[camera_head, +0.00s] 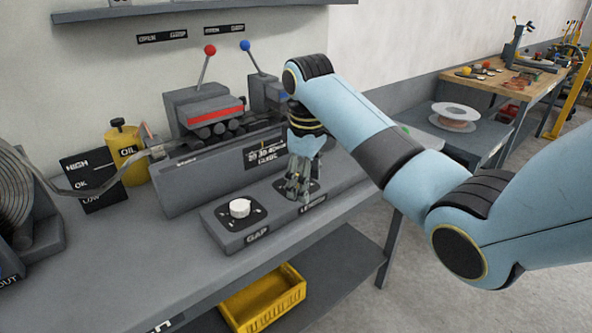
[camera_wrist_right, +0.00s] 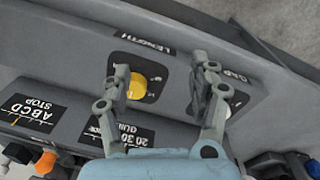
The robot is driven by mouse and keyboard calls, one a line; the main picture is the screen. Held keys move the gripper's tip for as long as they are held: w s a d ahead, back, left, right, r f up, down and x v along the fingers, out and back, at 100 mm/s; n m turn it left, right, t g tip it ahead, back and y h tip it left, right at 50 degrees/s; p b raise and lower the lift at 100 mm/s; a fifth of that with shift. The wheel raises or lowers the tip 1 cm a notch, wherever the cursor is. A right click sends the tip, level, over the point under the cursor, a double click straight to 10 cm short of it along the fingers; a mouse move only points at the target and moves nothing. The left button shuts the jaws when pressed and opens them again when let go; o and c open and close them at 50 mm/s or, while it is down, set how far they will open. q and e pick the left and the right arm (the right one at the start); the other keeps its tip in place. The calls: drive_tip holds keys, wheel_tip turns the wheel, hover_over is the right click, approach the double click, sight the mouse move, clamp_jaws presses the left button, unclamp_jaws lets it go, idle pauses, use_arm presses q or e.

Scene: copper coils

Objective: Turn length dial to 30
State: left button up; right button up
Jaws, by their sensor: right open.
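The length dial (camera_wrist_right: 136,86) is a yellow knob on a dark square plate beside the LENGTH label (camera_wrist_right: 148,47) in the right wrist view. In the head view my right gripper hides the knob. My right gripper (camera_head: 298,191) points down over the right end of the dial box. In the right wrist view its fingers (camera_wrist_right: 160,72) are open, and the yellow knob shows beside the left finger, partly overlapped by it. I cannot tell whether they touch. My left gripper is not in view.
The white gap dial (camera_head: 240,208) sits left of my gripper on the same grey dial box (camera_head: 228,240). A guide block with a number label (camera_head: 264,156) stands behind. Levers with red (camera_head: 210,50) and blue (camera_head: 245,45) knobs rise further back. A yellow crate (camera_head: 262,302) is below.

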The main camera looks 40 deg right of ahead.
drive_tip(key=w+d+r+n, duration=0.1)
drive_tip(key=w+d+r, duration=0.1)
drive_tip(key=w+r, duration=0.5)
drive_tip(key=shift+g+y, duration=0.3)
drive_tip(key=shift+g, duration=0.1)
wheel_tip(320, 180, down, 11)
drive_tip(key=shift+s+r+b, duration=0.1)
drive_tip(key=shift+r+b, duration=0.05)
drive_tip(key=shift+b, duration=0.15)
drive_tip(key=c, duration=1.1)
drive_tip(key=shift+c, duration=0.3)
drive_tip(key=shift+r, duration=0.1)
